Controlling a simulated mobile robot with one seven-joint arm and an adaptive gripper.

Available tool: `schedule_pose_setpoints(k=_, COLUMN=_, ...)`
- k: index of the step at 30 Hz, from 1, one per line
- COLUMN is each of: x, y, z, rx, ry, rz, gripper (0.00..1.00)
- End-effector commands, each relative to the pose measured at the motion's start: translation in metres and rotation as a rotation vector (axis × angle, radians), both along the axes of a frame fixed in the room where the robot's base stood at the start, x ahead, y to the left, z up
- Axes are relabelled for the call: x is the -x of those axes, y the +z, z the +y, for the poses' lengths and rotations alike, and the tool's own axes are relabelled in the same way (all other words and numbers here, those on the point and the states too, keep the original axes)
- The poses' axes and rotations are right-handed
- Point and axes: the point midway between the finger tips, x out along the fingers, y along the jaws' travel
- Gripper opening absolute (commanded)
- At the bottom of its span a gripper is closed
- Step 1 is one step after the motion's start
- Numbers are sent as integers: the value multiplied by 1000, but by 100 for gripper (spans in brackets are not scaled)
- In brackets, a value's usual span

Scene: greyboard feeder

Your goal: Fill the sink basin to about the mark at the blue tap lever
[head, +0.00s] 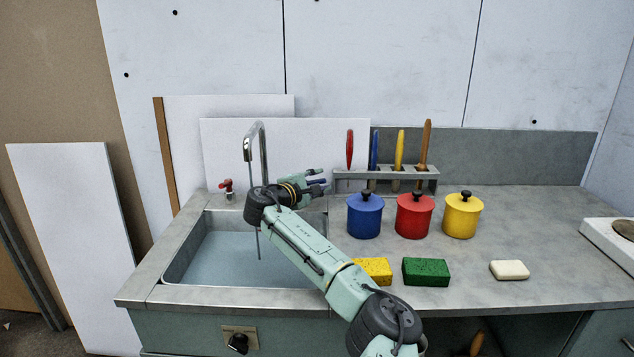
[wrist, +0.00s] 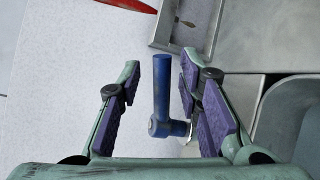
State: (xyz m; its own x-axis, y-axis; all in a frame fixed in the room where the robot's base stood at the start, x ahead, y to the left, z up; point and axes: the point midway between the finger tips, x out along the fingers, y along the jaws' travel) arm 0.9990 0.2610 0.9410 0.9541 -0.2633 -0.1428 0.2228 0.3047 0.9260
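The sink basin (head: 172,272) is at the left of the counter; a flat bluish surface that looks like water lies in it. The grey tap spout (head: 262,150) rises behind it, and a thin dark line hangs from its mouth into the basin; I cannot tell if it is a stream. A red tap lever (head: 227,185) is at the back left. The blue tap lever (wrist: 161,95) stands between the fingers of my open gripper (wrist: 160,78), close to the right finger. In the head view my gripper (head: 316,183) is behind the basin's right side. I see no fill mark.
A grey rack (head: 350,183) with several coloured-handled tools is right of my gripper. Blue (head: 365,218), red (head: 414,218) and yellow (head: 462,217) pots stand below it. A yellow sponge (head: 375,268), green sponge (head: 426,271) and white block (head: 509,270) lie in front.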

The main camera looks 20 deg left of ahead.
Motion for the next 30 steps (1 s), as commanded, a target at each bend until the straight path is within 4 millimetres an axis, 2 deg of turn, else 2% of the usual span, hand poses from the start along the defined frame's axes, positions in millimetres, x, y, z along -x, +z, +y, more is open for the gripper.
schedule_pose_setpoints(k=8, x=4, y=-1, z=1, rx=0, ry=-1, rz=2, gripper=32)
schedule_pose_setpoints(k=11, x=16, y=0, z=5, rx=-2, ry=2, rz=2, gripper=32)
schedule_pose_setpoints(k=21, x=84, y=11, z=24, rx=-2, ry=4, rz=1, gripper=32)
schedule_pose_setpoints(k=25, x=102, y=14, z=29, rx=0, ry=2, rz=1, gripper=32)
schedule_pose_setpoints(k=30, x=114, y=17, z=32, rx=-1, ry=0, rz=1, gripper=32)
